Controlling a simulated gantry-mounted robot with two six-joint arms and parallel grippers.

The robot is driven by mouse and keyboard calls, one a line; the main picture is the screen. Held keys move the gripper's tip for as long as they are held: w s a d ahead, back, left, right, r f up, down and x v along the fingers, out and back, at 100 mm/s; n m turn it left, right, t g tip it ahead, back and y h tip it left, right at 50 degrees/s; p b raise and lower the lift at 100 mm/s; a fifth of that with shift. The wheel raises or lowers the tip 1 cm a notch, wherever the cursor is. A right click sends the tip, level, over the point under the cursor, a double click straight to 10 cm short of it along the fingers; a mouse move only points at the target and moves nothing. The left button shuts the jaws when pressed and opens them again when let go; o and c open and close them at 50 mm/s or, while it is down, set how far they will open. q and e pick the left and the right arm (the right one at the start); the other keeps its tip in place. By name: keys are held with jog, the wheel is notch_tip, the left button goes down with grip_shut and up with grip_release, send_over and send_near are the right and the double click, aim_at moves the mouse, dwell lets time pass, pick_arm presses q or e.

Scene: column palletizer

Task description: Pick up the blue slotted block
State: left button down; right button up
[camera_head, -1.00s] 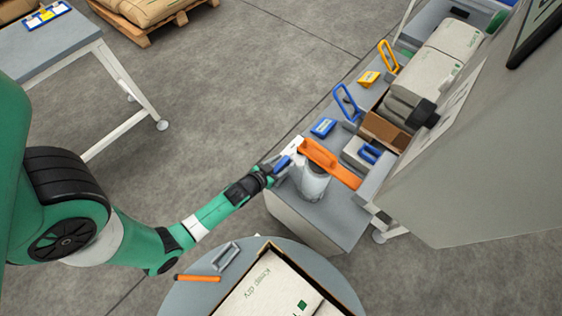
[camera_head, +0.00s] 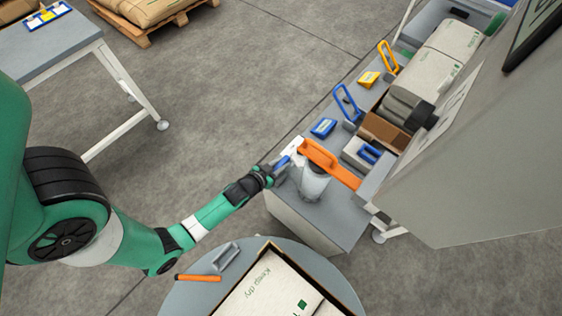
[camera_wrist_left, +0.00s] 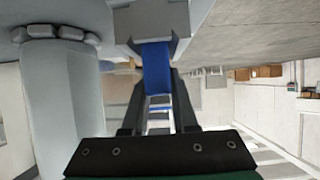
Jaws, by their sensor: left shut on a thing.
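A narrow blue block (camera_wrist_left: 156,70) lies between the fingers of my left gripper (camera_wrist_left: 155,85) in the left wrist view. In the head view a little of its blue (camera_head: 286,159) shows at the tip of my left gripper (camera_head: 277,167). The gripper is shut on it, at the near left edge of the grey bench (camera_head: 340,222). A grey-white bracket touches or nearly touches the block's far end in the wrist view. The slot cannot be made out. My right gripper is not in view.
An orange handled tool (camera_head: 320,154) and a pale cylinder (camera_head: 314,183) stand close beside my left gripper. Blue and yellow items and a cardboard box (camera_head: 384,131) crowd the bench behind. A round table (camera_head: 190,297) holds an orange stick (camera_head: 198,278) and an open carton.

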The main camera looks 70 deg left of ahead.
pick_arm(q)
notch_tip(320, 180, up, 28)
jog(key=p, duration=1.3)
jog(key=shift+d+f+p, duration=0.15)
jog(key=shift+p, duration=0.2)
